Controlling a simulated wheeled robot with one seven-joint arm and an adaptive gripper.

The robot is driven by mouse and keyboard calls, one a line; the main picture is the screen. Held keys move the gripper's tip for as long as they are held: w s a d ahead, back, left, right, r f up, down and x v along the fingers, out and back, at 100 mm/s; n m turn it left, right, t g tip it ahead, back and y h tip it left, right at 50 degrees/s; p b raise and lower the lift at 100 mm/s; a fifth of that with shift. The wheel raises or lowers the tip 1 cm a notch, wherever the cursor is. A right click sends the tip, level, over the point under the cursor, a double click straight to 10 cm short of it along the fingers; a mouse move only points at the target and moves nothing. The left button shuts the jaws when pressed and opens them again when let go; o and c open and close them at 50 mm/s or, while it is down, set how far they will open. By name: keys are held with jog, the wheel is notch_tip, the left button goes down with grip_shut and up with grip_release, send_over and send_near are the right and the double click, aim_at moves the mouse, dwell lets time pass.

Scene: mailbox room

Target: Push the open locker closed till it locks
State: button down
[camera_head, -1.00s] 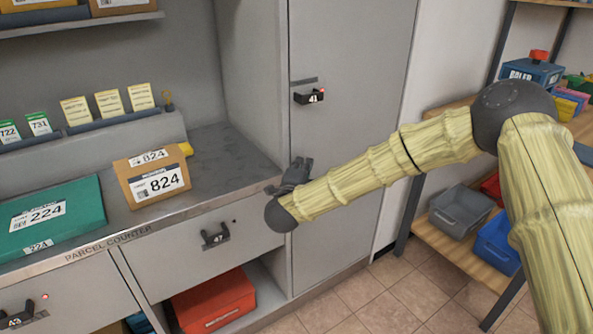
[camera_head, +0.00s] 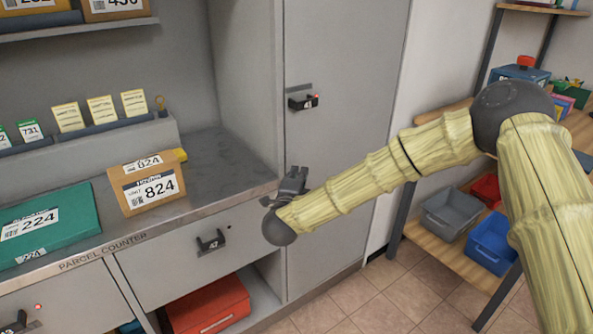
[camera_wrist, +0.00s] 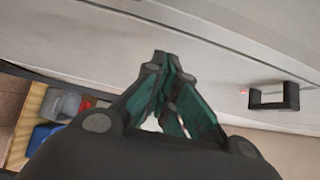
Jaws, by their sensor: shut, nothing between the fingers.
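My gripper (camera_head: 292,178) is shut and empty, in front of the door's lower left part, below the handle. I cannot tell whether it touches the door. In the wrist view my gripper's fingers (camera_wrist: 163,85) are together and point at the grey locker front (camera_wrist: 215,75). The black handle (camera_wrist: 273,97) is to their right.
The parcel counter (camera_head: 225,180) is at left, with a brown 824 parcel (camera_head: 150,185) and a green 224 parcel (camera_head: 48,225). A drawer (camera_head: 190,255) and red box (camera_head: 207,305) are below. A shelf with bins (camera_head: 455,215) stands right. Tiled floor (camera_head: 375,300) is clear.

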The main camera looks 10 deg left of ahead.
jog(key=s+a, duration=0.2)
jog(key=s, duration=0.7)
jog(key=s+d+f+n+g+y, duration=0.1)
jog(key=s+d+f+n+g, duration=0.15)
jog(key=f, duration=0.45)
jog(key=s+d+f+n+g+y, duration=0.1)
jog(key=d+f+n, duration=0.15)
jog(key=f, duration=0.55)
jog(key=s+d+f+n+g, duration=0.4)
jog(key=s+d+f, duration=0.45)
jog(key=f, duration=0.25)
jog(key=s+d+f+n+g, duration=0.4)
jog(key=s+d+f, duration=0.4)
jog(key=s+f, duration=0.25)
jog(key=s+d+f+n+g+h, duration=0.1)
jog(key=s+d+f+n+g, duration=0.15)
jog(key=s+d, duration=0.75)
jog(key=s+d+f+n+g+h, duration=0.15)
jog(key=s+d+g, duration=0.25)
jog(key=s+d, duration=0.55)
notch_tip(320, 180, up, 14)
jog(key=s+a+p, duration=0.1)
jog(key=p, duration=1.3)
jog(key=shift+s+f, duration=0.15)
jog(key=shift+s, duration=0.05)
jog(key=shift+a+y, duration=0.1)
jog(key=shift+y, duration=0.15)
